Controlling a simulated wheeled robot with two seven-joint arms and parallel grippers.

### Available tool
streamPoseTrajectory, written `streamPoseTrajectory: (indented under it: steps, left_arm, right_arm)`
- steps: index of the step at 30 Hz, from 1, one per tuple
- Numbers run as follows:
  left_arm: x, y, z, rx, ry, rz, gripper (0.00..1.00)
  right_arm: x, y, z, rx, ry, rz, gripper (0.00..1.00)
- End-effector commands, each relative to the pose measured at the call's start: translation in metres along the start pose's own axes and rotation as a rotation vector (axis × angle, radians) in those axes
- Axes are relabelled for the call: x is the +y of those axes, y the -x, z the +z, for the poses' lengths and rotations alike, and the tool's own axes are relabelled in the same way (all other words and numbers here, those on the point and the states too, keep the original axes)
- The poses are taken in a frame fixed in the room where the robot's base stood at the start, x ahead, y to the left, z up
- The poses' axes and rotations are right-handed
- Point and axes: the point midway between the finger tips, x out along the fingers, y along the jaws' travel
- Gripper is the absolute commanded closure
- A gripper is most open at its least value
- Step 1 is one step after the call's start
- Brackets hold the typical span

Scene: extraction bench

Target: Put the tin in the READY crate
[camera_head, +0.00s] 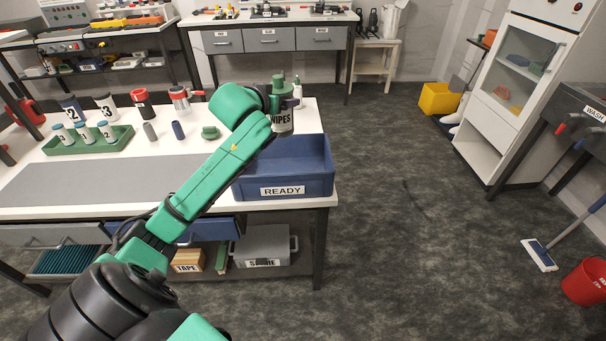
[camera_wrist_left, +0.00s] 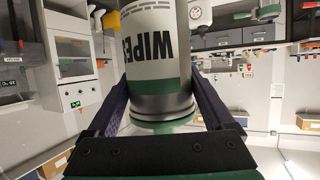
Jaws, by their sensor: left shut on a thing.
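The tin (camera_head: 282,124), a white and grey cylinder lettered WIPES, is in my left gripper (camera_head: 274,105). In the left wrist view the tin (camera_wrist_left: 152,50) stands between the two dark fingers (camera_wrist_left: 160,105), its lettering upside down in the picture, with a green band below the label. The blue READY crate (camera_head: 318,185) sits on the right front corner of the white bench. My forearm hides part of the crate's left side. My right gripper is out of view.
A green tray (camera_head: 90,149) of small bottles, several larger containers and a green item (camera_head: 210,132) stand on the bench to the left. A grey mat (camera_head: 75,183) lies at the front.

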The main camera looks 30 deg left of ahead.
Motion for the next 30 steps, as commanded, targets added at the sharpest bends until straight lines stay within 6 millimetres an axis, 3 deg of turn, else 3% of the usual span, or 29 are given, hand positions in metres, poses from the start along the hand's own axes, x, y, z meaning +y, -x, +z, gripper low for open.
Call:
streamPoseTrajectory:
  steps: [2,15,24,30]
  left_arm:
    - [0.0,-0.004,0.009,-0.002,0.0,-0.001,0.76]
    - [0.0,-0.054,0.134,-0.003,0.0,-0.001,0.76]
    - [0.0,-0.075,0.181,-0.002,0.002,-0.001,0.76]
    - [0.0,-0.076,0.184,0.001,-0.001,0.0,0.76]
  right_arm:
    - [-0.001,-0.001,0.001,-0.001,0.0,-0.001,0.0]
    - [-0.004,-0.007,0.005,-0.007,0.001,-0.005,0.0]
    - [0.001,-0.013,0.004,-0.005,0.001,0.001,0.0]
    - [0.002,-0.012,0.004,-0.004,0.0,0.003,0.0]
